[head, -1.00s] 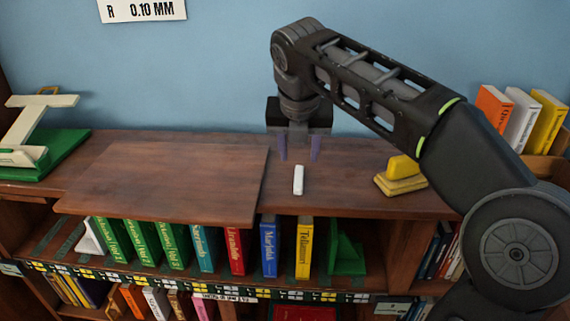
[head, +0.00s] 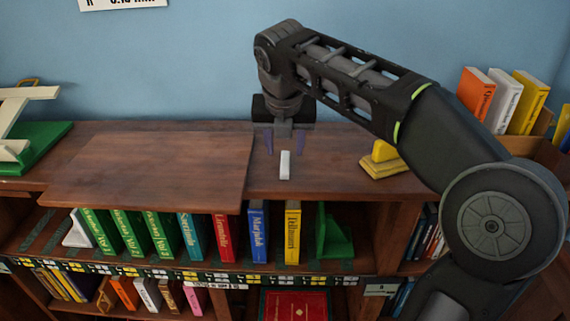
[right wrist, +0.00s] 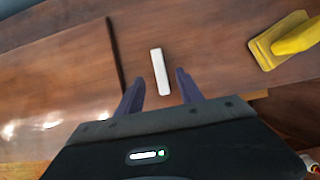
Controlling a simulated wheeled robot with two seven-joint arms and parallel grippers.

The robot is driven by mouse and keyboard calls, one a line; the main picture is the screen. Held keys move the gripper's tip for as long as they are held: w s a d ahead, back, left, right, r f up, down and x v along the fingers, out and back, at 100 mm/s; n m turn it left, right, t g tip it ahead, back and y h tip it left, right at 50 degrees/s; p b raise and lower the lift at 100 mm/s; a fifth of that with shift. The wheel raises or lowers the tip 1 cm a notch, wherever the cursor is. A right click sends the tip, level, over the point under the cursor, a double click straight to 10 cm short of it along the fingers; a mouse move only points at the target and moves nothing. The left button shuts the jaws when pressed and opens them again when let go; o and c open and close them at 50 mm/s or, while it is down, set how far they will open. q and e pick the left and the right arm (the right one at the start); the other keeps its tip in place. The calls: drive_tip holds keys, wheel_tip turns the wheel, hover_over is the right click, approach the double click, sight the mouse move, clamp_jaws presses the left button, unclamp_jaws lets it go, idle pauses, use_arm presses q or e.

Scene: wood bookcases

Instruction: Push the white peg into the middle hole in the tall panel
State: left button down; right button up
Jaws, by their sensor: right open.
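The white peg (head: 285,166) lies on the wooden bookcase top, to the right of a wide raised board. My right gripper (head: 285,147) is open, with its purple fingers pointing down around the far end of the peg. In the right wrist view the peg (right wrist: 160,72) lies between and ahead of the two open fingers (right wrist: 160,78), not visibly touched by either. I cannot make out a tall panel with holes in these frames. My left gripper is not in view.
A yellow block (head: 384,160) stands on the top to the right of the peg. A cream piece on a green base (head: 40,150) is at the far left. The raised board (head: 150,170) has clear space.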

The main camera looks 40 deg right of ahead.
sight(285, 161)
drive_tip(key=shift+p+x, duration=0.35)
drive_tip(key=shift+x, duration=2.05)
drive_tip(key=shift+s, duration=0.15)
drive_tip(key=shift+c, duration=0.3)
clamp_jaws()
